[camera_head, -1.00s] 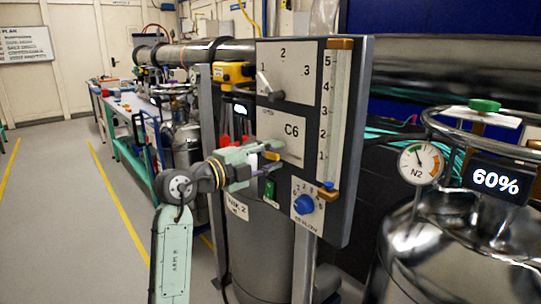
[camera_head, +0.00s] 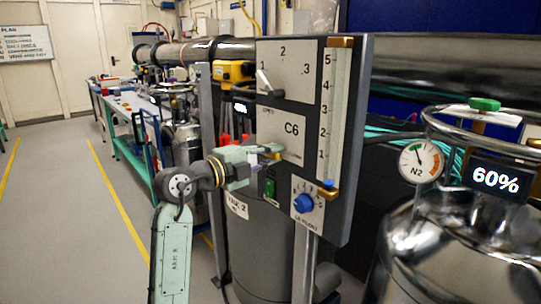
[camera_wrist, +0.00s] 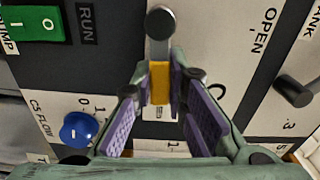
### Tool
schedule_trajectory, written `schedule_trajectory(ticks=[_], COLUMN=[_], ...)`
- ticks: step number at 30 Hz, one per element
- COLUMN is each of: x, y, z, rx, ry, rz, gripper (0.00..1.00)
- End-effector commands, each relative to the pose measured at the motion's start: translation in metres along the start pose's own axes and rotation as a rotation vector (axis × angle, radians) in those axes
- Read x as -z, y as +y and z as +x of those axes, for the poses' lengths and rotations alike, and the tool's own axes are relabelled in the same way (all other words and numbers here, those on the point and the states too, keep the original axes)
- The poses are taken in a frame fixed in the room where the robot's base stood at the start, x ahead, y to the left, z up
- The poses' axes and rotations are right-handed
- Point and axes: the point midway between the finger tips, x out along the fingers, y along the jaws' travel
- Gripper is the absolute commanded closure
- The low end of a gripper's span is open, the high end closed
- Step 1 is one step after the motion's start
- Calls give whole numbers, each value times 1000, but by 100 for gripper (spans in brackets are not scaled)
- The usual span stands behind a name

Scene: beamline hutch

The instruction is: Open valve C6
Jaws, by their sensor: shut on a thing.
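The C6 plate (camera_head: 287,133) is on the grey upright panel (camera_head: 353,140) in the head view. In the wrist view a grey lever with a round dark cap (camera_wrist: 160,22) runs down to a yellow grip (camera_wrist: 160,83). The fingertips of my gripper (camera_wrist: 160,90) hold the yellow grip, one purple-padded finger on each side. The word OPEN (camera_wrist: 265,30) is printed to the right of the lever. The fingers hide part of the plate in the head view.
A green switch (camera_head: 270,188) and blue knob (camera_head: 303,203) sit close below my gripper. A selector lever (camera_head: 270,88) is above, and a flow tube (camera_head: 336,117) stands right. A shiny tank (camera_head: 450,245) with an N2 gauge (camera_head: 420,163) is at right. The left floor is clear.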

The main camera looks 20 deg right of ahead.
Motion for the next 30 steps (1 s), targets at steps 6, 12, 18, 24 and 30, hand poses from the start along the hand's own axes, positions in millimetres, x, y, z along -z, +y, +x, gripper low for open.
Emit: schedule_trajectory(ticks=[6,12,18,24,30], x=[0,0,0,-1,-4], y=[0,-1,-5,-13,-21], z=[0,0,0,0,0], rx=[0,0,0,0,-1], ry=[0,1,1,2,1], rz=[-1,-24,-112,-270,-462], gripper=[100,100,100,100,100])
